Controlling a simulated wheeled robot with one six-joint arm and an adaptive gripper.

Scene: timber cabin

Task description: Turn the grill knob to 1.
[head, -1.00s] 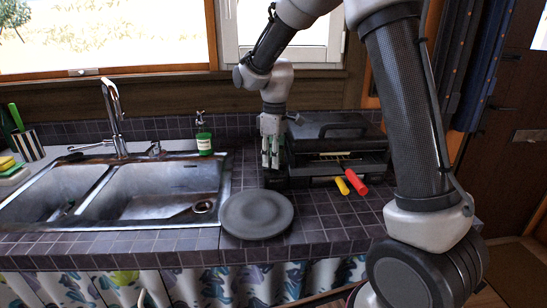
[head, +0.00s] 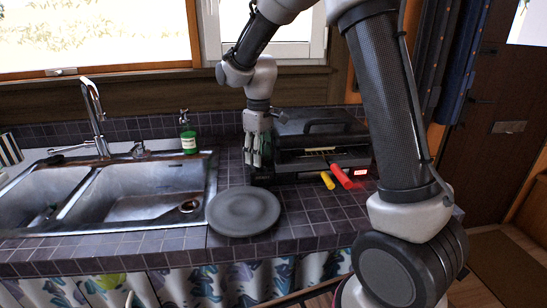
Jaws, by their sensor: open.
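The grill (head: 322,140) is a black box with a top handle on the tiled counter. It stands right of the sink and against the back. My gripper (head: 254,162) points down at the grill's left end, close to its side, with its fingers open. Nothing shows between the fingers. I cannot make out the grill knob or its setting; whether my gripper touches it cannot be told.
A grey plate (head: 243,211) lies on the counter in front of my gripper. A metal sink (head: 150,190) and a green soap bottle (head: 188,138) are to the left.

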